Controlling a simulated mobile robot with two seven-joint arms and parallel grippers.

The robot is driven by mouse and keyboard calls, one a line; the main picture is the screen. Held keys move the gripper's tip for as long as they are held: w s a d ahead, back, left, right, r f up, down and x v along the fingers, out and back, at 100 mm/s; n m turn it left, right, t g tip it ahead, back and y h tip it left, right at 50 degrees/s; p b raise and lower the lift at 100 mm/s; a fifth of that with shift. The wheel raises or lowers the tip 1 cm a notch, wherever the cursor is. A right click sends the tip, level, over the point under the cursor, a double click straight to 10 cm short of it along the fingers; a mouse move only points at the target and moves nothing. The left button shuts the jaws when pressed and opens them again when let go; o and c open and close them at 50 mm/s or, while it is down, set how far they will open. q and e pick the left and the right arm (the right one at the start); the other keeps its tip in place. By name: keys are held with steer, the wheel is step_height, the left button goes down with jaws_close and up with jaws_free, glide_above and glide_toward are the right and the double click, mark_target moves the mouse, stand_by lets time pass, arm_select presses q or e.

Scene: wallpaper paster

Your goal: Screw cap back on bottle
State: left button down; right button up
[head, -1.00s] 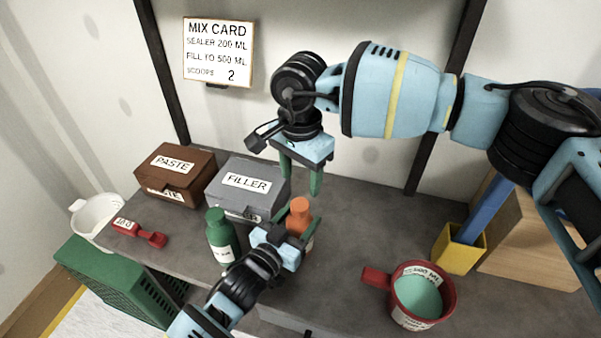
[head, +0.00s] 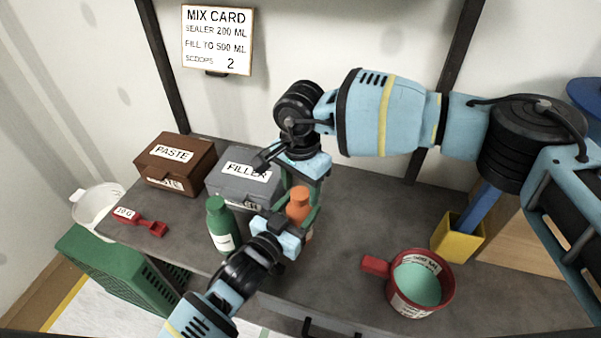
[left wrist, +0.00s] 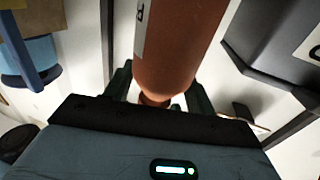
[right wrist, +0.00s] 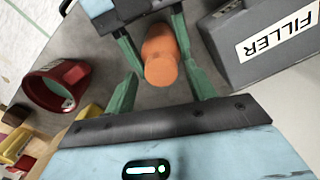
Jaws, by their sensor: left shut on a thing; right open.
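An orange bottle (head: 299,206) stands upright near the middle of the bench, with a pale label low on its side. My left gripper (head: 297,226) is shut on it from the front; the bottle also fills the top of the left wrist view (left wrist: 178,45). My right gripper (head: 303,190) points down just above the bottle, open. In the right wrist view the bottle's round orange top (right wrist: 160,68) lies between its fingers, with gaps on both sides. I cannot tell whether that top is a separate cap. A green bottle (head: 221,225) with a green top stands to the left.
Behind are a grey FILLER box (head: 246,184) and a brown PASTE box (head: 176,163). A red scoop (head: 142,221) and white bucket (head: 97,207) are at left. A red measuring cup (head: 418,283) with green liquid and a yellow holder (head: 457,242) stand right. Bench between is clear.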

steer(key=shift+f, duration=0.6)
steer(key=shift+c, duration=0.4)
steer(key=c, duration=0.9)
steer(key=m, duration=0.3)
arm_select(q)
steer(key=shift+a, duration=0.1)
arm_select(e)
steer(key=m, duration=0.5)
steer(key=shift+s, duration=0.1)
steer(key=m, duration=0.3)
arm_select(q)
steer(key=shift+w, duration=0.1)
arm_select(e)
steer(key=m, duration=0.4)
steer(key=shift+f+m, duration=0.1)
steer(key=shift+m, duration=0.2)
steer(key=o, duration=1.1)
steer(key=shift+o, duration=0.2)
steer(key=shift+r, duration=0.2)
